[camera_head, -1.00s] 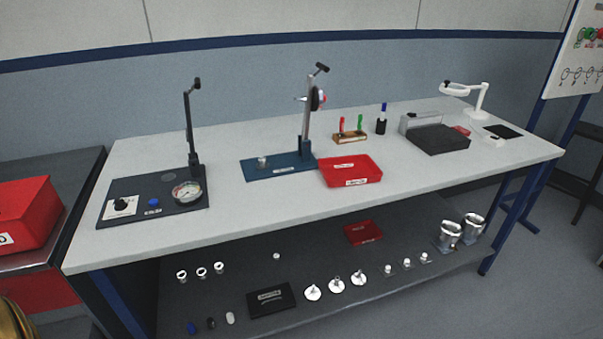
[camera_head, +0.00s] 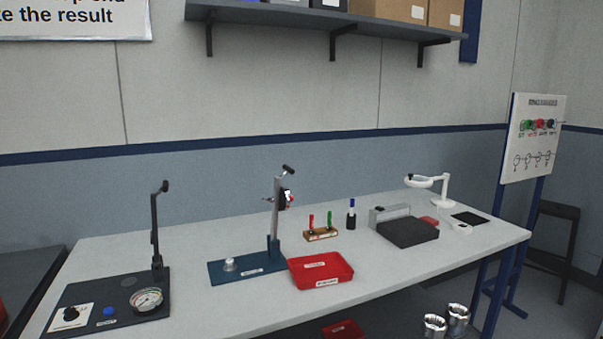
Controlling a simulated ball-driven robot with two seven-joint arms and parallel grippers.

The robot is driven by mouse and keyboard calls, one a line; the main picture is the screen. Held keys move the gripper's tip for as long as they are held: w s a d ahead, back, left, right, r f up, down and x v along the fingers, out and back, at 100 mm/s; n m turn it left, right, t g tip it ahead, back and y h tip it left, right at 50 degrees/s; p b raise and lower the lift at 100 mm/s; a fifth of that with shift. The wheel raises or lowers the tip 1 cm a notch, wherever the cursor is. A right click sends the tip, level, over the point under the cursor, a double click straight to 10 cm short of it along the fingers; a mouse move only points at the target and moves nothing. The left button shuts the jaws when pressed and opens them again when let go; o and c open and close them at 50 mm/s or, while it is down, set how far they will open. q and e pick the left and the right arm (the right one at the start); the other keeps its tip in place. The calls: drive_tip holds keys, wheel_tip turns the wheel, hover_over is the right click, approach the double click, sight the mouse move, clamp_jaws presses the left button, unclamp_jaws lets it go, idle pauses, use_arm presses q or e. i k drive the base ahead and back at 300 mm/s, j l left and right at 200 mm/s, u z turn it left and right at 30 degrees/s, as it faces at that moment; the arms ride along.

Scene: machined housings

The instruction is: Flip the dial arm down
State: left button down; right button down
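A blue-based stand (camera_head: 218,272) is on the workbench, left of the red tray. Its upright grey post (camera_head: 275,207) has an arm with a black handle (camera_head: 288,167) at the top, pointing up. A small round dial (camera_head: 285,200) is at the post's side, seen nearly edge-on. A black lever (camera_head: 155,225) stands upright on that plate. Neither of my grippers is in view.
A red tray (camera_head: 320,268) sits right of the stand. Behind it are a pen holder (camera_head: 321,235) and a marker in a cup (camera_head: 351,215). A black box (camera_head: 408,232) and a white magnifier lamp (camera_head: 443,190) are further right. A wall shelf (camera_head: 330,24) hangs above.

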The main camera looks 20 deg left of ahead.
sight(281, 198)
drive_tip(key=i+l+u, duration=0.15)
drive_tip(key=i+l, duration=0.25)
drive_tip(key=i+l+u, duration=0.1)
drive_tip(key=i+l, duration=0.25)
drive_tip(key=l, duration=0.15)
drive_tip(key=i+l+u, duration=0.15)
drive_tip(key=i+l, duration=0.25)
drive_tip(key=k+l, duration=0.05)
drive_tip(key=l, duration=0.05)
